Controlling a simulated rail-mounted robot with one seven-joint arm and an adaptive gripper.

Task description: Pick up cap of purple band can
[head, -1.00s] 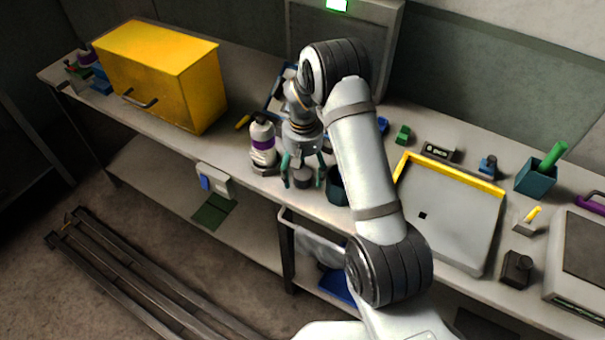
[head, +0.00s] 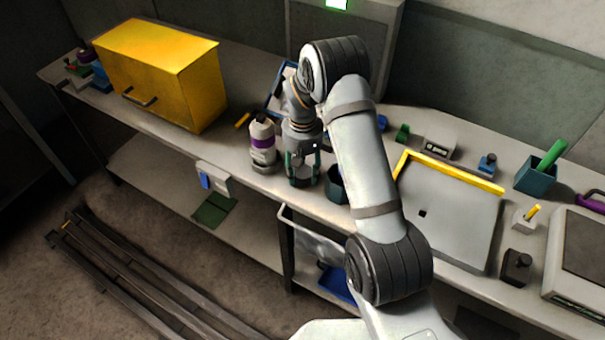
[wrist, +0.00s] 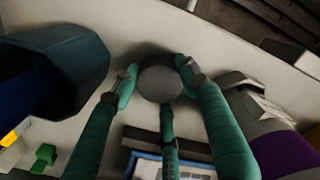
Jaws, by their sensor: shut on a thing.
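The purple band can (head: 263,146) stands upright on the bench, just left of my gripper. In the wrist view the can (wrist: 280,142) is at the lower right, with its purple band showing. A round grey cap (wrist: 160,84) sits between my green fingers in the wrist view. My gripper (head: 303,172) points down and is shut on the cap, at or very near the bench top. Whether the cap still touches the bench, I cannot tell.
A dark teal cup (head: 337,186) stands close on the right of my gripper; in the wrist view it fills the left side (wrist: 62,65). The bench's front edge is near. A yellow cabinet (head: 160,70) stands left, and a grey tray with a yellow edge (head: 450,215) lies right.

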